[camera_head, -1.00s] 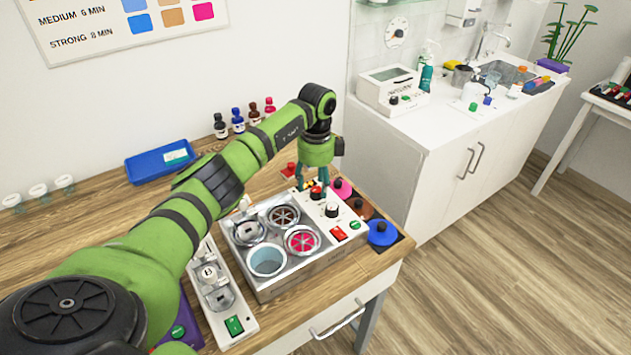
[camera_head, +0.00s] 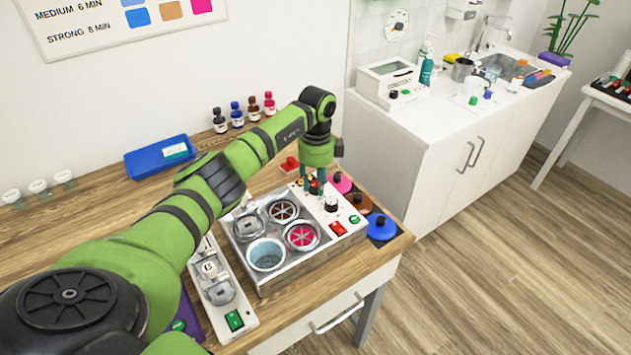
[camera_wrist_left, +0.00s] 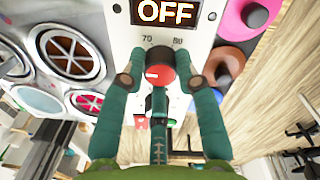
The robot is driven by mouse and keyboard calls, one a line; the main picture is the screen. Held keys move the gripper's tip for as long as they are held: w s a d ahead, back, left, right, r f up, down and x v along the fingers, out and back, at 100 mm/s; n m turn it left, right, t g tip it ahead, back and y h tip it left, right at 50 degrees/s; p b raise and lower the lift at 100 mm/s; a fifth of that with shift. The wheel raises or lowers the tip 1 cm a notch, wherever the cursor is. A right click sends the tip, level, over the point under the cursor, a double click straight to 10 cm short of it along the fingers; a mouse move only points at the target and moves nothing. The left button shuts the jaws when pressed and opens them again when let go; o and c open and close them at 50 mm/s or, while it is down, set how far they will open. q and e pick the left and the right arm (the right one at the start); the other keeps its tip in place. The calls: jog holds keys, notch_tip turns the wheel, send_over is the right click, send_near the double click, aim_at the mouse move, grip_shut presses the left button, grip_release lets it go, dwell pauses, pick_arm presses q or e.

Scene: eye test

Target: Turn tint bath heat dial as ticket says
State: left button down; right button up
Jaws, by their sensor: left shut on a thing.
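The tint bath (camera_head: 262,283) is a metal box with several round wells and a white control panel (camera_head: 349,215) on its far right side. My left gripper (camera_head: 314,188) is at the far end of this panel. The dial's white mark points left in that view. The numbers 70 and 80 show above it, and a display (camera_wrist_left: 165,11) reads OFF. A small paper (camera_head: 175,152), perhaps the ticket, is unreadable. My right gripper is out of view.
A black knob (camera_head: 331,204) and a red switch (camera_head: 338,228) sit nearby on the panel. Pink, brown and blue lids (camera_head: 381,228) line its right side. A blue tray (camera_head: 140,170) and several dropper bottles (camera_head: 237,118) stand behind. A white device (camera_head: 235,320) lies left of the bath.

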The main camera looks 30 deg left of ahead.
pick_arm(q)
jog(key=shift+a+m+b, duration=0.2)
jog(key=shift+m+b, duration=0.3)
jog(key=shift+m, duration=0.7)
jog(key=m+b, duration=0.2)
jog(key=m, duration=0.4)
jog(key=m+b, duration=0.1)
jog(key=m, duration=0.3)
jog(key=shift+w+d+m+b, duration=0.1)
jog(key=shift+m+b, duration=0.2)
jog(key=shift+m, duration=0.1)
jog(key=m+b, duration=0.1)
jog(key=m, duration=0.3)
jog(key=shift+r+m, duration=0.1)
jog(key=shift+m, duration=0.2)
jog(key=m+b, duration=0.1)
jog(key=m, duration=0.3)
jog(key=shift+d+m+t, duration=0.15)
jog(key=shift+m+t, duration=0.15)
jog(key=m+b, duration=0.1)
jog(key=m, duration=0.3)
jog(key=shift+m, duration=0.3)
jog(key=m, duration=0.4)
jog(key=shift+d+b, duration=0.1)
jog(key=shift+b, duration=0.25)
jog(key=shift+d+m, duration=0.1)
jog(key=shift+m, duration=1.9)
